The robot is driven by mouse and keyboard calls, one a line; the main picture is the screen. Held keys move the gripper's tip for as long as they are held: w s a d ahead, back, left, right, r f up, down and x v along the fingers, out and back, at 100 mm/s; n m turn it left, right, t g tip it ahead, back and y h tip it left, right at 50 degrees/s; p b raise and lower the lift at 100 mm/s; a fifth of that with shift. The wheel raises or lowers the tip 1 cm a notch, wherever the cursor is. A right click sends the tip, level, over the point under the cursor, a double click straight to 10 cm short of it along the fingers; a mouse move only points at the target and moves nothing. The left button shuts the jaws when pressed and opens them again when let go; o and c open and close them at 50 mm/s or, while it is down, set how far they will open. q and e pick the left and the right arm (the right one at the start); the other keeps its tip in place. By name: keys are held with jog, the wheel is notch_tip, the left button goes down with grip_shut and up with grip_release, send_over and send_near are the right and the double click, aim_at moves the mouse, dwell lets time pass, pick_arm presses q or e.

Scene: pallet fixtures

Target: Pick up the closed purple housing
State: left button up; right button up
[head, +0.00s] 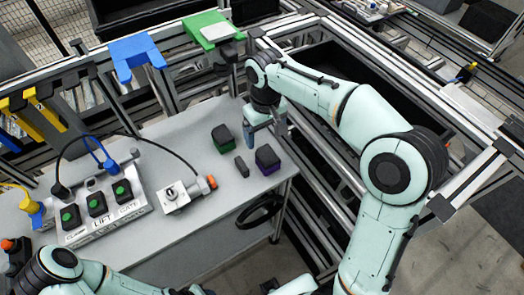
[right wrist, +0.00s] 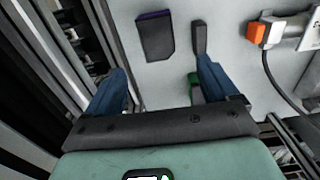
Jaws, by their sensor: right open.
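The closed purple housing (head: 267,161), a box with a black top and purple lower part, sits on the grey table near its right edge. In the right wrist view the purple housing (right wrist: 155,37) lies beyond the fingertips, upper centre. My right gripper (head: 265,132) is above the table, behind the housing in the head view. Its blue fingers are spread and empty; they also show in the right wrist view (right wrist: 163,78). The housing is apart from both fingers. My left arm shows at the bottom left; its gripper is not visible.
A green housing (head: 223,139) and a small dark block (head: 241,167) stand close by the purple one. A switch box (head: 100,208) and a grey device with an orange end (head: 187,194) lie left. Metal rails (head: 325,190) run along the right.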

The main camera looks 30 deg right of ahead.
aim_at(265, 153)
jog(key=f, duration=0.6)
jog(key=shift+s+f+b, duration=0.1)
jog(key=shift+s+b, duration=0.15)
jog(key=shift+b, duration=0.1)
jog(key=f, duration=0.5)
jog(key=shift+w+d+f, duration=0.2)
jog(key=shift+w+f, duration=0.15)
jog(key=c, duration=1.1)
